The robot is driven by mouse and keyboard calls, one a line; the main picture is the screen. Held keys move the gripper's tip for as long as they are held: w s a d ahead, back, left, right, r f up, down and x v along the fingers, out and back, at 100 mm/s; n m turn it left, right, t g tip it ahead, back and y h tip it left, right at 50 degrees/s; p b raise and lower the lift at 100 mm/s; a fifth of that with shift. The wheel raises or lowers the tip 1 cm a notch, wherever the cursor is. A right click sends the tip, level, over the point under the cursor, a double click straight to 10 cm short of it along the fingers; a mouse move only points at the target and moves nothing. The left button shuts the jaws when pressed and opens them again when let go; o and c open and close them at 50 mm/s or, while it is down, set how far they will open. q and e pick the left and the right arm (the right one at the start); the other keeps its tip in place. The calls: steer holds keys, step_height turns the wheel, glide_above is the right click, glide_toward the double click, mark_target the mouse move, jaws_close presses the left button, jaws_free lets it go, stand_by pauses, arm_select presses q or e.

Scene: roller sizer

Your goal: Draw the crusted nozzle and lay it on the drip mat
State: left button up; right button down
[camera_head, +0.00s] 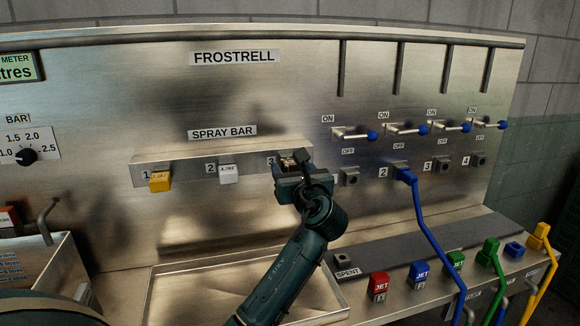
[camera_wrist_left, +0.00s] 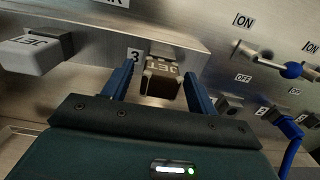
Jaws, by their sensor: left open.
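The crusted nozzle, brown and blocky, sits in the spray bar at position 3. It shows clearly in the left wrist view (camera_wrist_left: 162,79) and is mostly hidden by my gripper in the head view (camera_head: 288,162). My left gripper (camera_head: 294,174) is open in front of it. In the left wrist view, its two blue fingers (camera_wrist_left: 160,88) stand on either side of the nozzle; I cannot tell whether they touch it. A flat dark grey strip (camera_head: 420,243) on the bench may be the drip mat; I cannot be sure. My right gripper is not in view.
A yellow nozzle (camera_head: 160,182) and a white nozzle (camera_head: 228,174) sit at positions 1 and 2. A shallow metal tray (camera_head: 160,300) lies below the bar. Blue-tipped levers (camera_head: 372,136) and a blue hose (camera_head: 425,225) are on the right. Several coloured jets (camera_head: 379,283) line the bench front.

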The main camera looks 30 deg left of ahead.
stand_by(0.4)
arm_select(q)
steer(key=shift+c, duration=0.4)
jaws_close()
steer(key=p+v, duration=0.1)
steer(key=v, duration=0.5)
stand_by(1.1)
